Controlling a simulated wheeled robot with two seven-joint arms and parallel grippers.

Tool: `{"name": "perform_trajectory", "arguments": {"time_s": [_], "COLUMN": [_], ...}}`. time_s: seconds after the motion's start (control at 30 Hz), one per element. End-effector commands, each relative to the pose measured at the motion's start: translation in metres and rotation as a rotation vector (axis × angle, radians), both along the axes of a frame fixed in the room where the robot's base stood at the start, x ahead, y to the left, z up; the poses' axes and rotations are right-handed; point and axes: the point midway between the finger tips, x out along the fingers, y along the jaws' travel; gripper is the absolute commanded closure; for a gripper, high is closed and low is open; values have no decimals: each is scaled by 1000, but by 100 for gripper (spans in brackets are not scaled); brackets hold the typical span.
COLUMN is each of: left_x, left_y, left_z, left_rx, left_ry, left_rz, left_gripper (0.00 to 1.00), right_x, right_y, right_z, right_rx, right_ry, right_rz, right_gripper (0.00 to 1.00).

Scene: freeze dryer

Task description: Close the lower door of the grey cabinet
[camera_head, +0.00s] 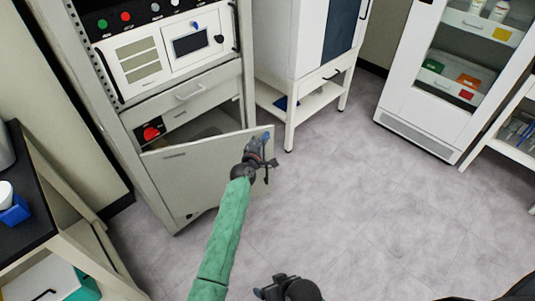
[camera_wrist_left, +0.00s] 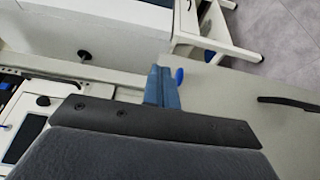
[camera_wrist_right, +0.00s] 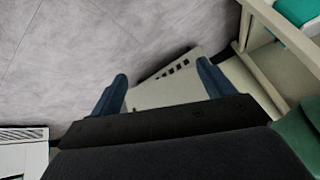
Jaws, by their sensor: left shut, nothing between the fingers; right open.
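The grey cabinet (camera_head: 108,100) stands at the left in the head view. Its lower door (camera_head: 185,188) stands partly open, swung out toward me, with a dark gap above its top edge. My left gripper (camera_head: 266,142) is at the upper right part of the door, close to its free edge. Its fingers are shut with nothing between them, as the left wrist view (camera_wrist_left: 163,88) shows; I cannot tell whether they touch the door. My right gripper (camera_head: 270,286) is low, over the floor, away from the door. It is open and empty in the right wrist view (camera_wrist_right: 160,88).
A white stand (camera_head: 300,105) is behind the door's free edge. A glass-fronted white cabinet (camera_head: 420,122) stands at the right. A dark-topped bench (camera_head: 30,235) is at the left. The grey floor (camera_head: 370,220) is clear in the middle and right.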

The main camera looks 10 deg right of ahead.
Motion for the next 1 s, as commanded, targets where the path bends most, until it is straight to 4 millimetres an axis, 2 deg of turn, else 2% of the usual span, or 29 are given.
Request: {"name": "perform_trajectory", "arguments": {"time_s": [0.03, 0.2, 0.4, 0.6, 1.0], "left_x": [13, 48, 79, 103, 155], "left_y": [1, 5, 11, 17, 36], "left_z": [-3, -3, -3, -3, -3], "left_rx": [1, 0, -1, -1, 0], "left_ry": [-3, -2, -1, -1, -1], "left_rz": [0, 0, 0, 0, 1], "left_gripper": [100, 100, 100, 100, 100], "right_x": [0, 0, -4, -13, -12], "right_y": [1, 3, 4, 2, 1], "right_z": [-24, -86, -145, -194, -223], "right_rx": [2, 11, 20, 25, 27], "right_ry": [-8, -60, -114, -159, -168], "right_rz": [-5, -26, -46, -64, -69], "right_gripper": [19, 19, 19, 19, 19]}}
